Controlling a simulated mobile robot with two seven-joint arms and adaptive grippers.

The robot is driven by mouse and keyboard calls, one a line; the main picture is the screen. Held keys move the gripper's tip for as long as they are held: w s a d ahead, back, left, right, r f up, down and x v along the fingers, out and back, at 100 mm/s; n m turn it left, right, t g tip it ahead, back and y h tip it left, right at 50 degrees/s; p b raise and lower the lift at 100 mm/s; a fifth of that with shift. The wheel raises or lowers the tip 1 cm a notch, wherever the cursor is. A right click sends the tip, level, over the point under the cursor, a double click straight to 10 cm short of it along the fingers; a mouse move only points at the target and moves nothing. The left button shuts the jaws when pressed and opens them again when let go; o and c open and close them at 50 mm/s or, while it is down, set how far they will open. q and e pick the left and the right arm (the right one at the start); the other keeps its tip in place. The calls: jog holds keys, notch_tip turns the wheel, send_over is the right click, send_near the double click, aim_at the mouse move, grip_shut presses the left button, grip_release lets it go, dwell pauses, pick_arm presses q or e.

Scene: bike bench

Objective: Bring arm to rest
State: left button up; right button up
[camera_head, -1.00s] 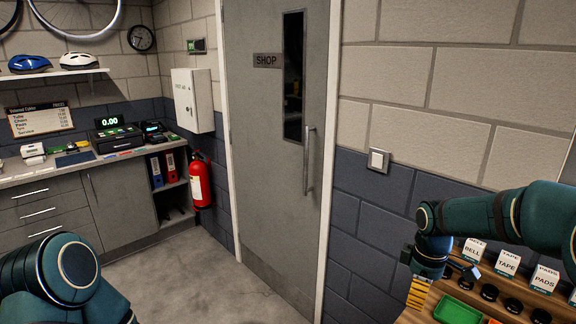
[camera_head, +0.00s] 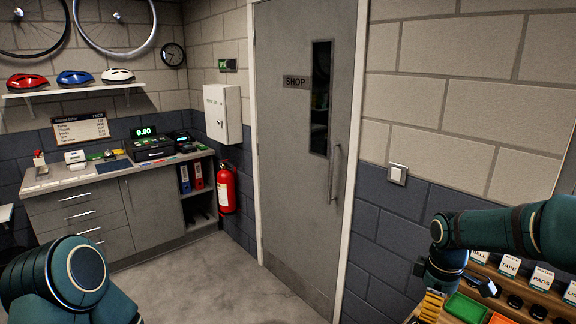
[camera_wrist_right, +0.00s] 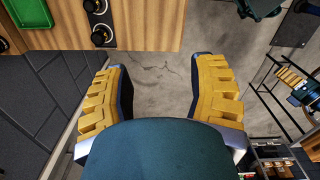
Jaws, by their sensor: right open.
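My right arm (camera_head: 495,229) comes in from the right in the head view, bent over the wooden bench. My right gripper (camera_head: 430,305) hangs downward at its end, with its yellow fingers partly cut by the frame edge. In the right wrist view the two yellow-padded fingers (camera_wrist_right: 160,95) stand wide apart with only floor between them, so it is open and empty. A rounded part of my left arm (camera_head: 65,280) shows at the lower left of the head view. My left gripper is out of view there.
The bench (camera_wrist_right: 150,25) holds a green tray (camera_head: 464,308), dark round items (camera_head: 515,301) and labelled boxes (camera_head: 509,266) close to my right gripper. A grey door (camera_head: 300,150), fire extinguisher (camera_head: 226,189) and counter (camera_head: 80,180) stand further off. Floor (camera_head: 210,280) between is clear.

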jog(key=s+a+f+m+y+b, duration=0.15)
jog(key=a+f, duration=0.35)
jog(key=f, duration=0.5)
jog(key=s+a+f+m+y+b, duration=0.1)
jog(key=a+f+m+b, duration=0.3)
jog(key=f, duration=0.6)
jog(key=s+a+f+m+t+y+b, duration=0.1)
jog(key=s+a+f+m+b, duration=0.3)
jog(key=s+a+f, duration=0.8)
notch_tip(320, 180, down, 4)
jog(key=s+m, duration=0.2)
jog(key=shift+s+a+f+m+t, duration=0.2)
jog(key=shift+s+a+m+t, duration=0.1)
jog(key=shift+a+m+t, duration=0.1)
jog(key=shift+d+y, duration=0.1)
jog(key=shift+y, duration=0.15)
jog(key=shift+c, duration=1)
pick_arm(q)
notch_tip(320, 180, down, 11)
jog(key=shift+s+d+r+g, duration=0.15)
jog(key=shift+s+d+g, duration=0.15)
jog(key=shift+s+d, duration=0.15)
